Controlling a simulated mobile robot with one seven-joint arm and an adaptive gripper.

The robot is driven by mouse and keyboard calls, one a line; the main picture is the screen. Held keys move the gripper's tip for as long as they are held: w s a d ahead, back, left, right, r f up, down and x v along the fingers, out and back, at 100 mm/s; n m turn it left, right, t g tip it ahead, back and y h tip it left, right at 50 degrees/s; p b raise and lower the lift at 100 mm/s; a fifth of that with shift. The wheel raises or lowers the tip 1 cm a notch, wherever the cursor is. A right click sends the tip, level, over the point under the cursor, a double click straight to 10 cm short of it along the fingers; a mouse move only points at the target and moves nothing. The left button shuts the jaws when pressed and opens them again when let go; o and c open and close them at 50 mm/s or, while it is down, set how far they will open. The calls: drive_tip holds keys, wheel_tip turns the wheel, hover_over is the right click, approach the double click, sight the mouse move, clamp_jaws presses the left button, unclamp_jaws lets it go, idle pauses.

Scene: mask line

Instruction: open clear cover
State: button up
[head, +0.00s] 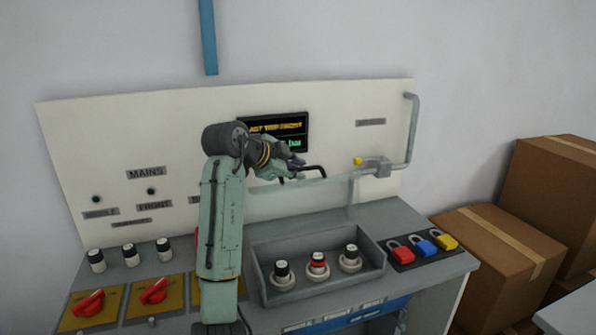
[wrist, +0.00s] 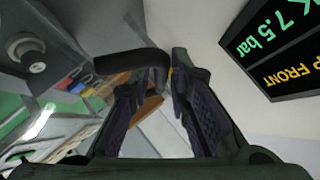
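The clear cover (head: 353,196) is a faint see-through sheet at the back of the grey tray, hard to make out. Its pale edge runs from behind my arm toward the grey pipe. A black bent handle (head: 313,169) shows at its upper edge, just right of my gripper (head: 285,174). In the wrist view, the dark handle (wrist: 120,62) lies across the fingertips of my gripper (wrist: 163,75). A gap shows between the fingers, so it looks open. Whether the handle touches the fingers cannot be told. My arm hides part of the cover.
The grey tray (head: 262,262) holds three knobs. Red, blue and yellow padlocks (head: 424,246) lie to its right. A grey pipe (head: 412,130) with a yellow-tipped fitting runs along the panel. A display (head: 275,128) is behind my wrist.

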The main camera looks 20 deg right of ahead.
drive_tip(key=v, duration=1)
drive_tip(key=shift+s+a+r, duration=0.2)
drive_tip(key=shift+r, duration=0.05)
